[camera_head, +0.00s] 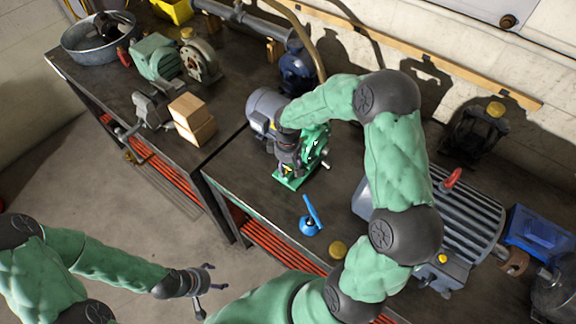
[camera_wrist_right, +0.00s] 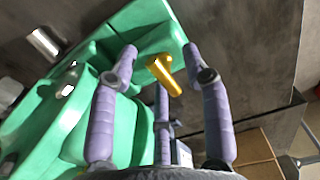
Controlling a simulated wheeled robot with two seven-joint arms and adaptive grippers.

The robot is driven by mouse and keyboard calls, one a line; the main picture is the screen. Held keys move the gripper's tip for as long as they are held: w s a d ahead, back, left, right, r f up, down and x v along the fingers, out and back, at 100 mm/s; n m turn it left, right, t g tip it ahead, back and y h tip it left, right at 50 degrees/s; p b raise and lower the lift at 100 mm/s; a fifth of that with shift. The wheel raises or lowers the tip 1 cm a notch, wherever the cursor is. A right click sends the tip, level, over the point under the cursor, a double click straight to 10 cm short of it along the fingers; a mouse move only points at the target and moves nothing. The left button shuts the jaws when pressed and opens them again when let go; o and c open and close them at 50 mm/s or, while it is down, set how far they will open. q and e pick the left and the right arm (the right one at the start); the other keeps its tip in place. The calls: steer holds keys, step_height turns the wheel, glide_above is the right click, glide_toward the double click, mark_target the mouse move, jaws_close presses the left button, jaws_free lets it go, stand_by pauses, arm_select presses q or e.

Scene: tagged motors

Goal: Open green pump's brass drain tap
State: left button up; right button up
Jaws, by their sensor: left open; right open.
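The green pump (camera_head: 314,146) stands on the bench in the middle of the head view, partly behind my right arm. In the right wrist view its green body (camera_wrist_right: 35,128) fills the left side. The brass drain tap (camera_wrist_right: 164,74) shows there as a yellow lever on a green part. My right gripper (camera_wrist_right: 160,54) is open, with its purple fingers spread around the tap; I cannot tell whether any finger touches it. In the head view the right gripper (camera_head: 288,164) is at the pump's near left side. My left gripper (camera_head: 207,282) is open and empty above the floor.
A grey motor (camera_head: 262,108) sits behind the pump's left side.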

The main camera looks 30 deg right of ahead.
jaws_close()
